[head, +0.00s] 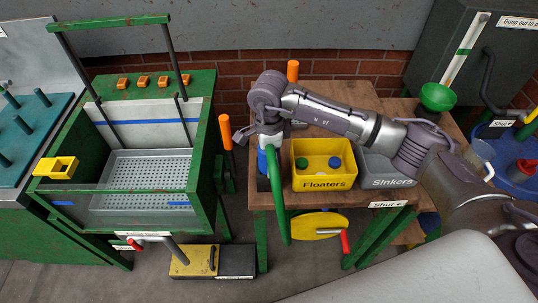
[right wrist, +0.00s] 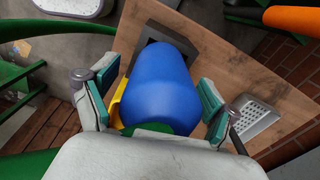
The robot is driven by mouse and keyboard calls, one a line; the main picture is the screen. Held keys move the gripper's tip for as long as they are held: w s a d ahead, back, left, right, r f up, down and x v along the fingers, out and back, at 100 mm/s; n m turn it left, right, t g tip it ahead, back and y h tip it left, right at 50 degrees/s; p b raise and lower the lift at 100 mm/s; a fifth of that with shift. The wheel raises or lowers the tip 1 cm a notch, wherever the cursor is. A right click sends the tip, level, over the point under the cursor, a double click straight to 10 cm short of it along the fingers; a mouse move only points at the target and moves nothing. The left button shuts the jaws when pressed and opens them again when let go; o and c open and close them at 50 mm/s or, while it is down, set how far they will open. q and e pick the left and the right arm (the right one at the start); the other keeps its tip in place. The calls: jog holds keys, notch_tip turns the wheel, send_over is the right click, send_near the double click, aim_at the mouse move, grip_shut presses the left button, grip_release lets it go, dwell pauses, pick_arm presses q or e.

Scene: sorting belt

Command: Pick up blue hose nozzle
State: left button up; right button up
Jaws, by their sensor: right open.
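The blue hose nozzle (right wrist: 160,85) fills the middle of the right wrist view, with a bit of green at its near end. In the head view a small strip of blue (head: 262,162) shows beside the green hose (head: 283,200) at the wooden table's left edge; the arm hides the rest. My right gripper (right wrist: 154,98) is open, with one finger pad on each side of the nozzle and a gap visible at the right pad. In the head view the right gripper (head: 267,146) points down over that table edge. My left gripper is in neither view.
An orange-handled lever (head: 226,132) and green wash tank (head: 125,218) are left.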

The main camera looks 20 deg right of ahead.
jog(key=shift+f, duration=0.3)
jog(key=c, duration=1.3)
jog(key=shift+r, duration=0.1)
jog(key=shift+c, duration=0.2)
notch_tip(320, 180, up, 9)
jog(key=b, duration=0.2)
jog(key=shift+r+b, duration=0.1)
jog(key=shift+b, duration=0.2)
jog(key=shift+r, duration=0.4)
jog(key=o, duration=0.6)
jog(key=c, duration=0.3)
